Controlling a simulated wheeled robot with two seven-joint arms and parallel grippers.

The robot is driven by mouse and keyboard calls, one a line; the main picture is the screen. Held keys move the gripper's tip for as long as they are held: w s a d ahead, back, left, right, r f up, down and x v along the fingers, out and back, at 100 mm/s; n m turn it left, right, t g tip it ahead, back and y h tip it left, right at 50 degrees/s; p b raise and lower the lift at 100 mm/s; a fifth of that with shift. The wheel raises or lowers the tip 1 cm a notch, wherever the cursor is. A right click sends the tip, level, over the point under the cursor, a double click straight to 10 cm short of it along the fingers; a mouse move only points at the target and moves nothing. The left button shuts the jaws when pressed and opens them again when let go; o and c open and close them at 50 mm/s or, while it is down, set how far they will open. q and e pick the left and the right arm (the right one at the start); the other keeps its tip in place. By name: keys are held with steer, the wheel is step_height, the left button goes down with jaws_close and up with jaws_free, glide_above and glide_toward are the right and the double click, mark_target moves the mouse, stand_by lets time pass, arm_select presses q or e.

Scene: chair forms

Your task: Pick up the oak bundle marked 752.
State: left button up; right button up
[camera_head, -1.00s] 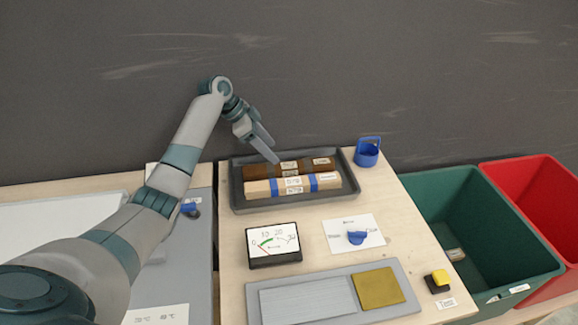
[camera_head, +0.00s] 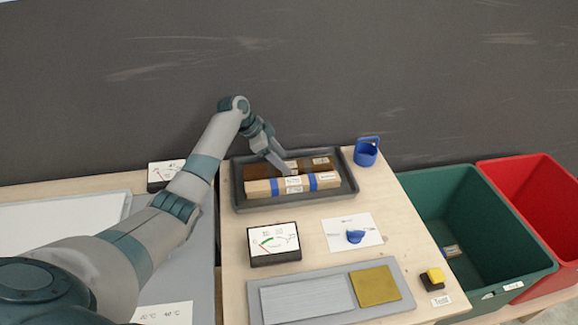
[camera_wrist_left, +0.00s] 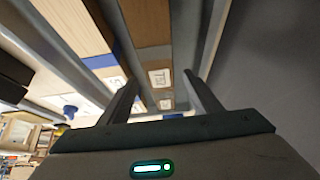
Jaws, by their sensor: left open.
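A dark grey tray (camera_head: 352,196) holds two wooden bundles lying side by side. The front bundle (camera_head: 262,189) is pale wood with blue bands and white labels. The rear bundle (camera_head: 258,171) is dark brown with pale labels; its middle is partly hidden by my gripper. I cannot read 752 surely on either. My left gripper (camera_head: 282,169) is open, pointing down over the tray at the rear bundle. In the left wrist view its two fingers (camera_wrist_left: 163,98) stand on either side of a brown labelled bundle (camera_wrist_left: 148,22), with the paler blue-banded one (camera_wrist_left: 75,22) to the left.
A blue holder (camera_head: 367,153) stands right of the tray. In front are a dial meter (camera_head: 274,244), a blue knob on a white card (camera_head: 355,237), and a grey plate (camera_head: 330,312). A yellow button (camera_head: 435,276) sits near the right edge. Green (camera_head: 500,225) and red (camera_head: 545,195) bins stand beyond.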

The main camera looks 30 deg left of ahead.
arm_select(q)
steer(key=shift+x, duration=1.3)
arm_select(e)
steer(key=shift+r, duration=0.45)
arm_select(q)
steer(key=shift+r, duration=0.1)
steer(key=c, duration=1.4)
steer(key=shift+o, duration=0.2)
